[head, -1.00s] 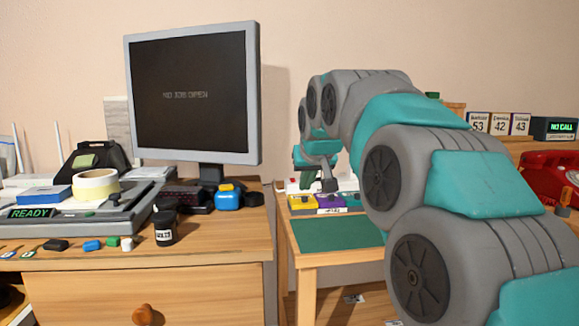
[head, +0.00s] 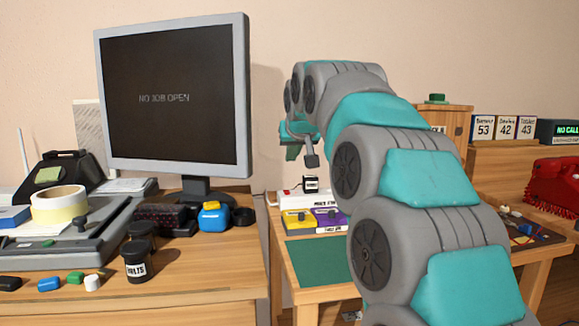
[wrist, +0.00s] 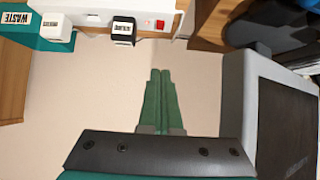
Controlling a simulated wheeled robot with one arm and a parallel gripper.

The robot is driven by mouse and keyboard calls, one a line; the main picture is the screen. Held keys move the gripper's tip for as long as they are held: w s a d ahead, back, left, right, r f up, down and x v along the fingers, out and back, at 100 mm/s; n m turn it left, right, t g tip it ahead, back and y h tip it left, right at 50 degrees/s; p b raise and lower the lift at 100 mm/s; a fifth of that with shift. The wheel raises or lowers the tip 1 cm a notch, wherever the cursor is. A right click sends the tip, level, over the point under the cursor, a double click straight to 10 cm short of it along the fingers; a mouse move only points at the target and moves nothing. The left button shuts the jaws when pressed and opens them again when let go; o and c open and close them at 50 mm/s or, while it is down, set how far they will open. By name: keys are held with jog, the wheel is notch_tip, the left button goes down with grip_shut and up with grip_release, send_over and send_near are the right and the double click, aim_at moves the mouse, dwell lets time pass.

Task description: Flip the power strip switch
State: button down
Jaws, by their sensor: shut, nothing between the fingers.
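The white power strip (head: 290,203) lies at the back of the low table with the green mat, right of the monitor. In the wrist view the power strip (wrist: 190,8) runs along the top edge, with its red switch (wrist: 159,24) near a black labelled plug (wrist: 123,31). A white plug (wrist: 56,27) sits further left on it. My gripper (wrist: 160,71) shows green fingers pressed together, with nothing between them. The fingers appear below the switch in that picture, apart from it. In the head view my gripper (head: 292,152) is partly hidden by my arm, above the strip.
A yellow box (head: 298,222) and a purple box (head: 330,219) stand in front of the strip. The green mat (head: 318,262) is clear. The monitor (head: 175,95) stands close on the left; the wrist view also shows the monitor (wrist: 285,125) beside my gripper.

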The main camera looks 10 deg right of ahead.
send_over(286, 192)
jog(key=f, duration=0.4)
jog(key=s+f, duration=0.1)
jog(key=f, duration=0.1)
jog(key=shift+f, duration=0.1)
jog(key=shift+w+f, duration=0.15)
jog(key=shift+f, duration=0.7)
jog(key=shift+w+f, duration=0.1)
jog(key=shift+f, duration=0.7)
jog(key=shift+w+p, duration=0.1)
jog(key=shift+p, duration=0.3)
jog(key=shift+f+g+p, duration=0.15)
jog(key=shift+g+p, duration=0.15)
jog(key=shift+f, duration=0.15)
jog(key=shift+w, duration=0.1)
jog(key=shift+w+r+p, duration=0.35)
jog(key=shift+w+r, duration=0.05)
jog(key=shift+w, duration=0.25)
